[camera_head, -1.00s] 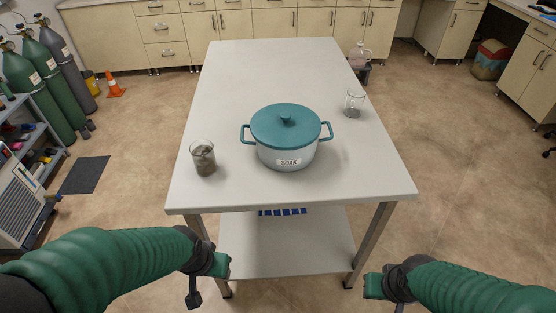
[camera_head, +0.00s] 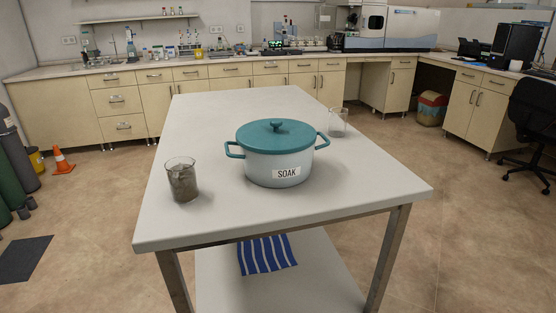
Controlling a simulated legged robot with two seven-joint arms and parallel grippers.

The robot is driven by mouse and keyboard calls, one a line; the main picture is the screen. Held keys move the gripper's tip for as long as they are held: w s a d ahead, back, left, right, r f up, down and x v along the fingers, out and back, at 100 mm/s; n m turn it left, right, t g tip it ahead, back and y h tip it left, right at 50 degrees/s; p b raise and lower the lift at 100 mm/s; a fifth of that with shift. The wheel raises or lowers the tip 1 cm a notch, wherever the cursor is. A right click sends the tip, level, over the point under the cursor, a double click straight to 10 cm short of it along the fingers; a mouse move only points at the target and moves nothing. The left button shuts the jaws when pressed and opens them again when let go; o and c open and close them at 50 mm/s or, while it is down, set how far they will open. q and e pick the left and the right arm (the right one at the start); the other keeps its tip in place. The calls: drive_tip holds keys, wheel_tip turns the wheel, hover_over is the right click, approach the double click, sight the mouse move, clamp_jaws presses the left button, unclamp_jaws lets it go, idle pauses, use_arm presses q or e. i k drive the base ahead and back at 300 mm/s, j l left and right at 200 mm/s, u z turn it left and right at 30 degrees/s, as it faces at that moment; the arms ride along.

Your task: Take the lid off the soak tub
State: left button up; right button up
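The soak tub (camera_head: 274,166) is a pale grey pot with a white SOAK label and a teal handle on each side. It stands upright on the white table (camera_head: 227,108). Its teal lid (camera_head: 272,137), with a small knob (camera_head: 277,126) on top, sits on the tub and covers its opening. Neither of my grippers is in view, and nothing touches the tub or the lid.
A glass beaker with grey-brown contents (camera_head: 182,182) stands left of the tub, and another glass beaker (camera_head: 338,123) stands behind it to the right. A blue striped cloth (camera_head: 266,254) lies on the lower shelf (camera_head: 220,282). The table's far half is clear.

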sight(269, 136)
drive_tip(key=l+u, duration=0.15)
drive_tip(key=l, duration=0.25)
drive_tip(key=k+l+u, duration=0.2)
drive_tip(key=l, duration=0.2)
drive_tip(key=l+u, duration=0.15)
drive_tip(key=l, duration=0.25)
drive_tip(key=k+l+u, duration=0.15)
drive_tip(key=l, duration=0.25)
drive_tip(key=k+l+u, duration=0.2)
drive_tip(key=l, duration=0.15)
drive_tip(key=k+l+u, duration=0.15)
drive_tip(key=l, duration=0.2)
